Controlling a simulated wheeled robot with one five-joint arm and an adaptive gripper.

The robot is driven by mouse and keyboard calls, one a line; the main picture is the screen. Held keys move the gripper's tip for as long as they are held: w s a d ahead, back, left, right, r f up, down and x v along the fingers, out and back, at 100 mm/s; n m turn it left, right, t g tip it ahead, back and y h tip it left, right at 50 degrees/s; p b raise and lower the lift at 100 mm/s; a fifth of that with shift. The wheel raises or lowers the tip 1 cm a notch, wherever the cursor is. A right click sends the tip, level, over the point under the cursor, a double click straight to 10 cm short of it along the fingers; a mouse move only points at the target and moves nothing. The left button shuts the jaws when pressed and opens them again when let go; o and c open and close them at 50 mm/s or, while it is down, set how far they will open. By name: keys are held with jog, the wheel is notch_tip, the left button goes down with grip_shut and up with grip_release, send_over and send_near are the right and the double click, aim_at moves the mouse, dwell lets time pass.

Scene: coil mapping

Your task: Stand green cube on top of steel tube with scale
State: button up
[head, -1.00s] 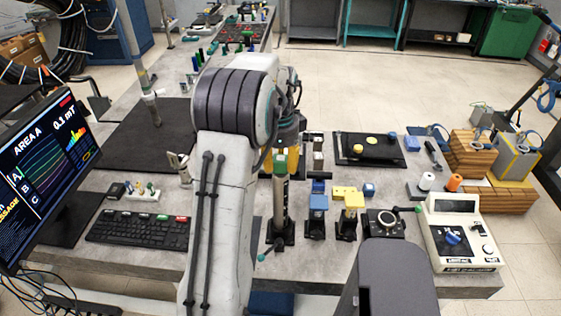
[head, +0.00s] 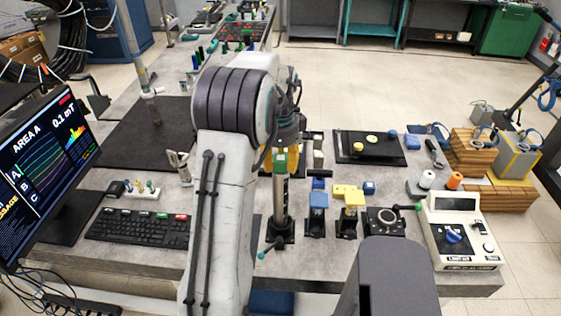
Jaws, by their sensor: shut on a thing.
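The green cube (head: 280,159) shows just right of my forearm in the head view, in line with the top of the steel tube with scale (head: 281,192). The tube stands upright on a dark base. My gripper (head: 281,158) points down from my wrist and is shut on the green cube; its fingers are small and partly hidden. I cannot tell whether the cube's underside touches the tube's rim or is slightly above it.
A blue-topped stand (head: 318,203) and a yellow-topped stand (head: 353,203) are close on the tube's right. A black dial box (head: 383,222) and a white meter (head: 458,234) stand farther right. A keyboard (head: 138,228) and a monitor (head: 45,165) are on the left.

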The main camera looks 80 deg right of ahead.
jog(key=shift+f, duration=0.25)
jog(key=o, duration=1.3)
jog(key=shift+r, duration=0.15)
